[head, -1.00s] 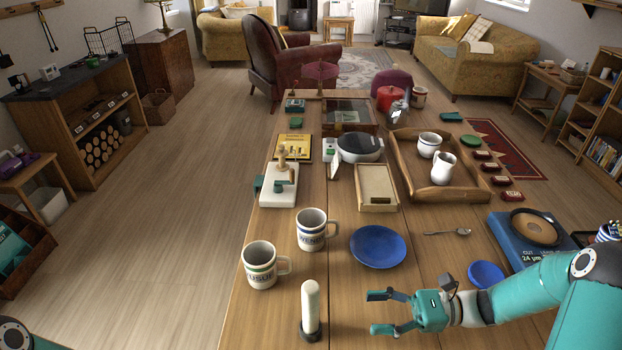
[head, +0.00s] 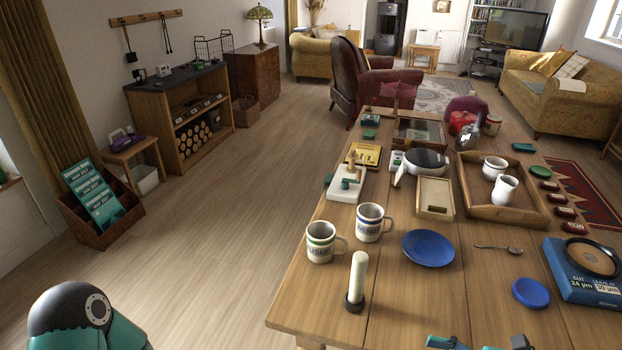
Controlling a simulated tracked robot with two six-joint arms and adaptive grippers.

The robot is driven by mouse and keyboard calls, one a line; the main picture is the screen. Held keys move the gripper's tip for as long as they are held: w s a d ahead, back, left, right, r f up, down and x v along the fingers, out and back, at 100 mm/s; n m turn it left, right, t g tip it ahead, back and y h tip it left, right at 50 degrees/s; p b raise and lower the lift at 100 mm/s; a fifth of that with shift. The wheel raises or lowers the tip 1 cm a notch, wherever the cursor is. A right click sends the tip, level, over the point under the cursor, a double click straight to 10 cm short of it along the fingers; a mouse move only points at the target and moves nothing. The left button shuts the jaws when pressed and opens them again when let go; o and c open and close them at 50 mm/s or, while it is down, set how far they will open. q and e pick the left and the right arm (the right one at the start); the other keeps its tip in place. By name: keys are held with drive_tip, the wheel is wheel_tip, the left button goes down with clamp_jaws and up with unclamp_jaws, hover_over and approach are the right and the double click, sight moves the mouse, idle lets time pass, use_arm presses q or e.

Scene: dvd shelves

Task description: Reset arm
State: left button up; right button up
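The task names no object apart from the arm. Of my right gripper (head: 448,342), only a teal finger with a dark pad and a bit of its body show at the bottom edge of the head view. The rest is cut off, so I cannot tell how wide it stands or whether it holds anything. It is below the blue plate (head: 428,248) in the picture, near the table's front. My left arm shows only as a teal and dark joint in the bottom left corner; its gripper is out of view.
The wooden table (head: 325,285) carries two mugs (head: 321,242) (head: 371,222), a white candle-like stick (head: 357,277), a blue disc (head: 530,293), a blue box (head: 590,285) and a wooden tray (head: 480,207). Open floor lies left of the table; a leaflet rack (head: 110,232) stands beyond it.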

use_arm(q)
wheel_tip(320, 180, up, 7)
drive_tip(key=p, duration=0.7)
drive_tip(key=shift+s, duration=0.3)
use_arm(e)
drive_tip(key=s+a+f+n+g+h, duration=0.2)
drive_tip(key=s+a+f+n+h, duration=0.3)
drive_tip(key=f+n, duration=0.4)
drive_tip(key=s+a+f+n+g+h, duration=0.2)
drive_tip(key=s+a+f+n+h, duration=0.3)
drive_tip(key=f+n+h, duration=0.3)
drive_tip(key=shift+s+a+f+n, duration=0.2)
drive_tip(key=shift+a+f+n, duration=0.3)
drive_tip(key=shift+n, duration=0.6)
